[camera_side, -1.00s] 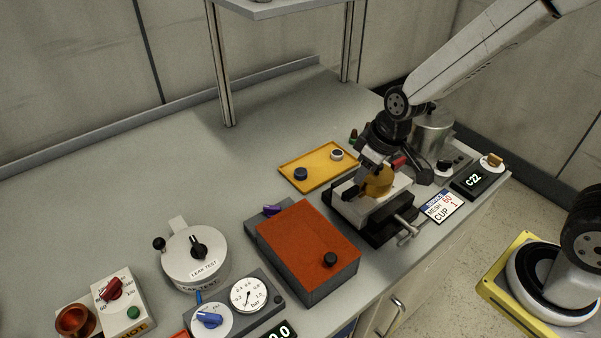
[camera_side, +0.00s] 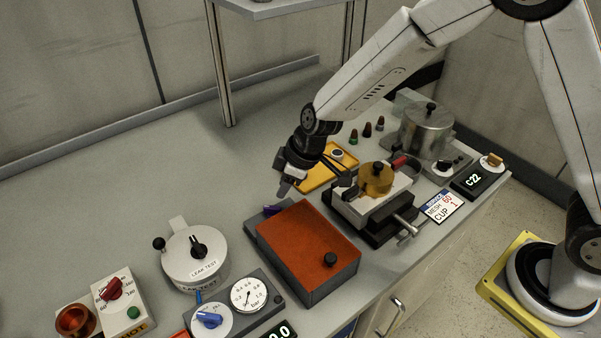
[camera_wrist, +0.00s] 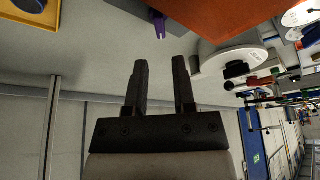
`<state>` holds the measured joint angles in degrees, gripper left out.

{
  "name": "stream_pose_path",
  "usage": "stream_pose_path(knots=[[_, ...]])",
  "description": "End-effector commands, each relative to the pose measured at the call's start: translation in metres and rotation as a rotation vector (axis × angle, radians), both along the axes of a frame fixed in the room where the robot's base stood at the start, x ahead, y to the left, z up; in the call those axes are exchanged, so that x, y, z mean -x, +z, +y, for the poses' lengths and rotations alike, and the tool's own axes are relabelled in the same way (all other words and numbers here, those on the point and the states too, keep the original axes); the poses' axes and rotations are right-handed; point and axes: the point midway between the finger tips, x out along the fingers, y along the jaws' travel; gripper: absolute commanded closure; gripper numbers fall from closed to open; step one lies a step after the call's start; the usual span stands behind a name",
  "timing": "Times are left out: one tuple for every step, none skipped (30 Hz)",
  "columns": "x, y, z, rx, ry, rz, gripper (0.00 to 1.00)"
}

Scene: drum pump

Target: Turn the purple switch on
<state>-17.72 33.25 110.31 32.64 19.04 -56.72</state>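The purple switch (camera_side: 271,210) sits on a grey base at the back left corner of the orange-topped box (camera_side: 300,240). It also shows at the top of the wrist view as a purple lever (camera_wrist: 157,22) beside the orange surface. My gripper (camera_side: 284,188) is above and slightly behind the switch in the side view, apart from it. In the wrist view its two dark fingers (camera_wrist: 162,66) are spread with a clear gap and nothing between them. The switch's exact position is hard to read at this size.
A vise holding a brass-coloured part (camera_side: 377,180) stands right of the orange box. A yellow tray (camera_side: 318,180) lies behind my gripper. A white leak-test pot (camera_side: 195,258) and a gauge unit (camera_side: 248,295) stand to the left.

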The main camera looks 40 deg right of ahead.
Motion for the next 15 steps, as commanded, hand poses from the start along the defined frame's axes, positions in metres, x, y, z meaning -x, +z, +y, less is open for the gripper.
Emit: stream_pose_path(knots=[[0.000, -0.002, 0.001, 0.000, 0.000, 0.001, 0.68], [-0.001, -0.004, 0.001, 0.000, -0.001, 0.002, 0.68], [-0.001, -0.006, 0.002, 0.000, -0.001, 0.002, 0.68], [-0.002, -0.008, 0.002, 0.000, -0.001, 0.003, 0.68], [-0.002, -0.010, 0.003, 0.000, -0.001, 0.002, 0.68], [-0.003, -0.013, 0.004, 0.001, 0.000, 0.002, 0.68], [-0.004, -0.015, 0.004, 0.001, 0.000, 0.003, 0.68], [-0.004, -0.018, 0.005, 0.001, 0.000, 0.003, 0.68], [-0.005, -0.021, 0.006, 0.000, -0.001, 0.002, 0.68], [-0.006, -0.024, 0.007, 0.001, -0.001, 0.003, 0.68], [-0.007, -0.027, 0.008, 0.001, -0.001, 0.003, 0.68], [-0.008, -0.031, 0.009, 0.001, 0.000, 0.003, 0.68], [-0.009, -0.034, 0.010, 0.001, 0.000, 0.003, 0.68], [-0.010, -0.037, 0.011, 0.001, -0.001, 0.003, 0.68], [-0.011, -0.041, 0.012, 0.002, -0.001, 0.002, 0.68]])
